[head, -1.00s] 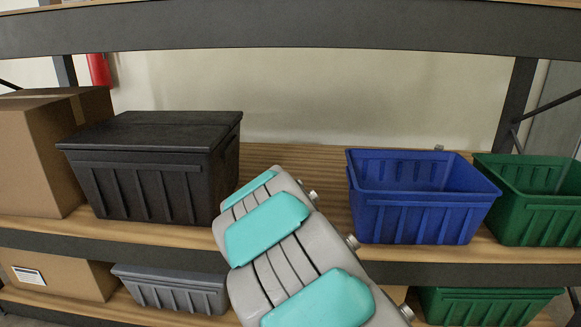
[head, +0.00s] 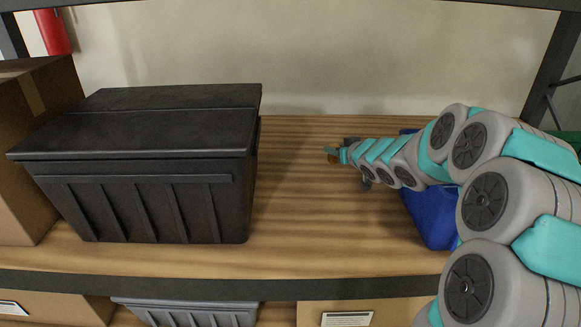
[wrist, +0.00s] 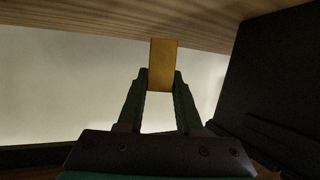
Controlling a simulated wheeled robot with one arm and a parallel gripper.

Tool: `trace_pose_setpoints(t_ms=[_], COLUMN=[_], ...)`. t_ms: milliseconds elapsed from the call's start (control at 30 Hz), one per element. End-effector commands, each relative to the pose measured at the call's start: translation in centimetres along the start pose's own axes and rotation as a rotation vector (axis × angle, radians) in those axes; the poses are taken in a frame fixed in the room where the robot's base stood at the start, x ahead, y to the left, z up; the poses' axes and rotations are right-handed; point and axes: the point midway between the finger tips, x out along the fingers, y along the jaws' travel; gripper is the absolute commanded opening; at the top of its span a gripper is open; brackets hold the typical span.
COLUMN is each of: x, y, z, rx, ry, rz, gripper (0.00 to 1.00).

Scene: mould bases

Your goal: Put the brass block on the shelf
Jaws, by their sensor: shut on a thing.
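The brass block (wrist: 163,60) is a small golden rectangular piece held between the fingertips of my gripper (wrist: 161,76) in the wrist view. In the head view my gripper (head: 337,153) is small and far off, over the open stretch of the wooden shelf (head: 300,215). The block shows there only as a small brownish patch (head: 333,159) at its tip. In the wrist view the block's end overlaps the wood's edge. I cannot tell whether the block touches the shelf.
A black lidded bin (head: 150,185) stands left of my gripper, with a cardboard box (head: 35,150) beyond it. A blue bin (head: 432,215) stands at the right, partly hidden by my arm. Bare wood lies between the bins. A metal upright (head: 552,70) is at the right.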

Motion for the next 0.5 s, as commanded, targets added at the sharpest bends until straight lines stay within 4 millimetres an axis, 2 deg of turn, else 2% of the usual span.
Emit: trace_pose_setpoints(t_ms=[367,500], x=[-0.5,-0.1], y=[0.9,0.9], z=[0.2,1.5], rx=[-0.019,-0.022], ry=[0.002,0.0], rz=[-0.046,-0.051], gripper=[0.0,0.0])
